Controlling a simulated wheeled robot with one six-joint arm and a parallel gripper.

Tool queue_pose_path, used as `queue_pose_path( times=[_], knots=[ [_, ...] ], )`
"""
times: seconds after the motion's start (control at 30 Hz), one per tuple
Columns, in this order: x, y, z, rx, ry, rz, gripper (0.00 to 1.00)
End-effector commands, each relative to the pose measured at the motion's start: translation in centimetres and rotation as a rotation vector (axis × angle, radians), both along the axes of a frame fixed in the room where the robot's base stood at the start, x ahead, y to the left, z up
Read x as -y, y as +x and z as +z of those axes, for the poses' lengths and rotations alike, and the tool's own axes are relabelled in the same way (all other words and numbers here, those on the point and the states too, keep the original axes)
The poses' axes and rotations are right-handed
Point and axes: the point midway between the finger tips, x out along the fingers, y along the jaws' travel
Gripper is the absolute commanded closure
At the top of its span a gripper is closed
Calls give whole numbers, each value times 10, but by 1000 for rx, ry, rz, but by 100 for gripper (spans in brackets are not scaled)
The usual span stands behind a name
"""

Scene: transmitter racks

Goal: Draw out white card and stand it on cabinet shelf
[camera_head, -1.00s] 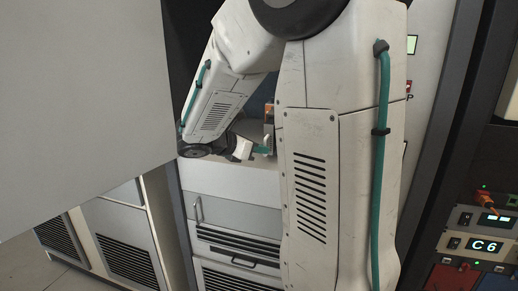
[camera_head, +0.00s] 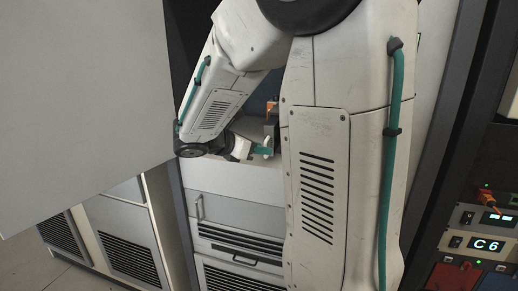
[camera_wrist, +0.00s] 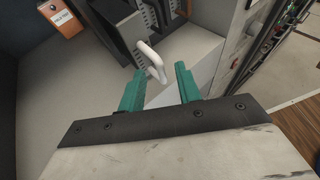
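My gripper (camera_wrist: 158,78) is open, its two green fingers apart with nothing held between them. In the head view my gripper (camera_head: 266,148) is small and partly behind my own arm, above a pale cabinet top (camera_head: 215,178). The card itself cannot be made out clearly there.
An orange labelled box (camera_wrist: 62,18) is at the upper left of the wrist view. A rack with lit units, one reading C6 (camera_head: 486,245), stands at the right. A large grey panel (camera_head: 80,100) fills the left. A grey drawer front (camera_head: 235,218) lies below my gripper.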

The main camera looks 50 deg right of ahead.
Motion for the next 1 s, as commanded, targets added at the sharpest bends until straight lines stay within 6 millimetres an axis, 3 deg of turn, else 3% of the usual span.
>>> queue_pose_path(
  times=[0.5, 0.7, 1.0],
  knots=[
    [-89, 18, 38, 2, -1, 5, 66],
    [-103, 20, 44, 1, -1, 2, 66],
    [-104, 20, 44, 16, -4, -6, 66]
  ],
)
